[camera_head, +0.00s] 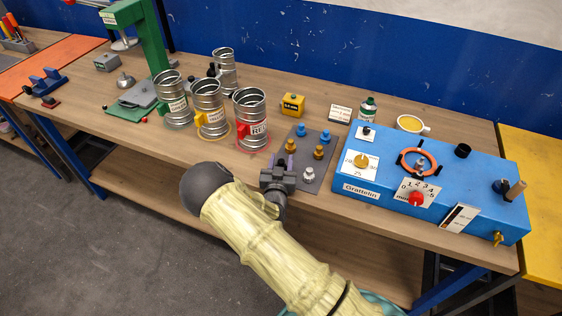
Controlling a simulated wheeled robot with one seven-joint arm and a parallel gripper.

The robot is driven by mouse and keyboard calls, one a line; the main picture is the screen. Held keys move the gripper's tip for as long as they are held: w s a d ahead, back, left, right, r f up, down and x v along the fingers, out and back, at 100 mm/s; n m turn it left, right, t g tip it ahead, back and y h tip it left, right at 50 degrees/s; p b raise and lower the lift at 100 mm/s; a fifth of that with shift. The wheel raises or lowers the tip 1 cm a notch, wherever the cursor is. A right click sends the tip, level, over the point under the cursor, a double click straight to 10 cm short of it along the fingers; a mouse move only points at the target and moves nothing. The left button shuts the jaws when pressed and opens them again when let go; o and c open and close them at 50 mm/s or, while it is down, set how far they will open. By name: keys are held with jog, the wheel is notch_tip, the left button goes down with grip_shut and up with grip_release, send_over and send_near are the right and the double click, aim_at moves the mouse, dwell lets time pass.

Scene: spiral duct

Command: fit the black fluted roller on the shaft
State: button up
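My gripper (281,161) points away from me over the left edge of the dark grey mat (316,178). A dark shape shows between its fingers, but I cannot tell whether it is held or is part of the gripper. The blue machine (385,205) labelled "Grattelin" stands to the right. A short black cylinder (463,150) is at its back right; flutes are too small to make out. Another dark round part (501,186) sits at its right end beside a tan handle (515,190). I cannot clearly pick out the bare shaft.
Several blue, brass and silver knobs (308,174) stand on the mat. Metal spiral ducts (251,120) stand left of it.

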jog(key=shift+r, duration=0.1)
jog(key=s+a+b, duration=0.1)
jog(key=s+b, duration=0.2)
jog(key=s, duration=0.9)
jog(key=shift+b, duration=0.3)
dwell(0.3)
jog(key=d+g, duration=0.1)
jog(key=w+d+m+g, duration=0.1)
jog(key=d+m+g+h, duration=0.1)
jog(key=d, duration=0.1)
jog(key=shift+w+f+g, duration=0.3)
jog(key=shift+w+g, duration=0.05)
jog(key=shift+g, duration=0.05)
jog(key=d+g, duration=0.3)
jog(key=g, duration=0.1)
jog(key=shift+s+d+r+m+y, duration=0.25)
jog(key=shift+s+r+m+y, duration=0.05)
jog(key=shift+s+r+m, duration=0.1)
jog(key=s+d+r+n+g+y, duration=0.1)
jog(key=s+d+r+n+g, duration=0.1)
jog(key=s+d+r, duration=0.3)
jog(key=s+d+r+n+g+y, duration=0.1)
jog(key=s+d+r+g, duration=0.4)
jog(key=s, duration=0.6)
jog(key=shift+d+r+n+g, duration=0.3)
jog(key=shift+d+r+n, duration=0.1)
jog(key=shift+d+r, duration=0.25)
